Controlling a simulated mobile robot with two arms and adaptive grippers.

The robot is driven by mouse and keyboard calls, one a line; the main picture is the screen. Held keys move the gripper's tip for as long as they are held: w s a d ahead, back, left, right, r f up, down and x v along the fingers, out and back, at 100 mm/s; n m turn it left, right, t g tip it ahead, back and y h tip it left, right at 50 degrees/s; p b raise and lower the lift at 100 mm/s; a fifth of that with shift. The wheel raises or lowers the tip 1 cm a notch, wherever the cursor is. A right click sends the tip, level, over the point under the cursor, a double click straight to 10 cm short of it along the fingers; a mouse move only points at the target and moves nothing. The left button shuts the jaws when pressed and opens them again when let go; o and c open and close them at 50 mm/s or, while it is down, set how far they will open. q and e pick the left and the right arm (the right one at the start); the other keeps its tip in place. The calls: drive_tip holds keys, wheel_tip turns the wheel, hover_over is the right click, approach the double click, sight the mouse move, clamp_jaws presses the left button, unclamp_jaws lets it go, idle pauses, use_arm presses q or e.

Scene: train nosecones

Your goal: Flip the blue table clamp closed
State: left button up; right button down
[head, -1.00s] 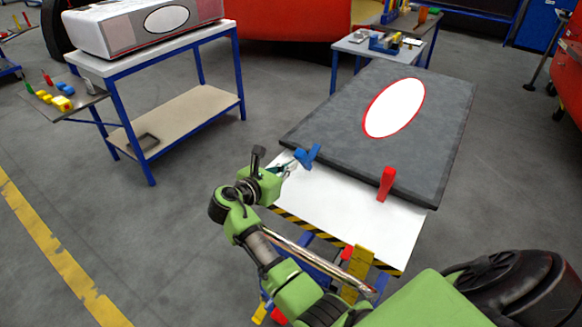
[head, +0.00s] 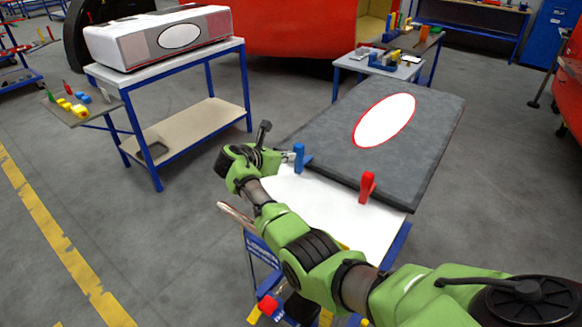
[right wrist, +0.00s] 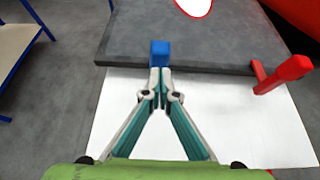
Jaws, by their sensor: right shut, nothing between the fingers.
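The blue table clamp (head: 299,157) is at the near-left edge of the dark grey panel (head: 330,135), with its handle standing upright. It also shows in the right wrist view (right wrist: 160,50), straight beyond my fingertips. My right gripper (head: 285,157) is just left of the clamp in the head view. In the right wrist view its fingers (right wrist: 160,74) are together and empty, right before the clamp's lower part, partly hiding it. I cannot tell whether the tips touch it. My left gripper is not in view.
The white tabletop (right wrist: 240,120) in front of the panel is bare. A blue-framed table (head: 105,75) bears a white nosecone (head: 125,42) at the left.

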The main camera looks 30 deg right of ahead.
drive_tip(key=shift+w+d+r, duration=0.1)
drive_tip(key=shift+d+r, duration=0.15)
drive_tip(key=shift+r, duration=0.1)
drive_tip(key=shift+w+d, duration=0.15)
drive_tip(key=shift+w, duration=0.05)
drive_tip(key=shift+w+d+f+p, duration=0.1)
drive_tip(key=shift+w+d+p, duration=0.15)
drive_tip(key=shift+p, duration=0.15)
drive_tip(key=shift+w+d, duration=0.1)
drive_tip(key=shift+w, duration=0.05)
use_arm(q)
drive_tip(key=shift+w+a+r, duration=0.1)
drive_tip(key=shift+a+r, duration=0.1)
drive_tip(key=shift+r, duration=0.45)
use_arm(e)
drive_tip(key=shift+d+r, duration=0.15)
drive_tip(key=shift+r, duration=0.1)
